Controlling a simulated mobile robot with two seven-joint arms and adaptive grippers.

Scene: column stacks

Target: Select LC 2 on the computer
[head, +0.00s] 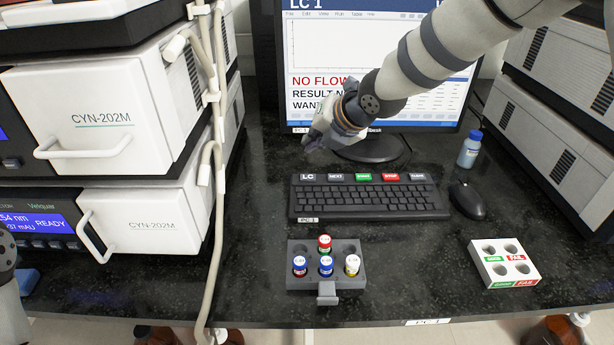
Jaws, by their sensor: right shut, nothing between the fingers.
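The computer monitor (310,60) stands at the back and shows "LC 1" at its top, above a plot and the text "NO FLOW". My right arm covers part of the screen. The keyboard (365,198) lies in front of it, labelled "PC 1", with a top row of larger keys: a grey LC key (308,177), a NEXT key (336,177), a green key, a red key and another grey one. My right gripper (313,138) is shut and empty, in the air above and behind the keyboard's left end. My left gripper is out of view; only part of that arm shows at the left edge.
A grey vial rack (345,277) with several capped vials stands in front of the keyboard. A white PASS/FAIL-style block (514,271), a mouse (467,200) and a small bottle (469,150) are at right. Instrument stacks (110,130) flank both sides; a pale tube hangs at left.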

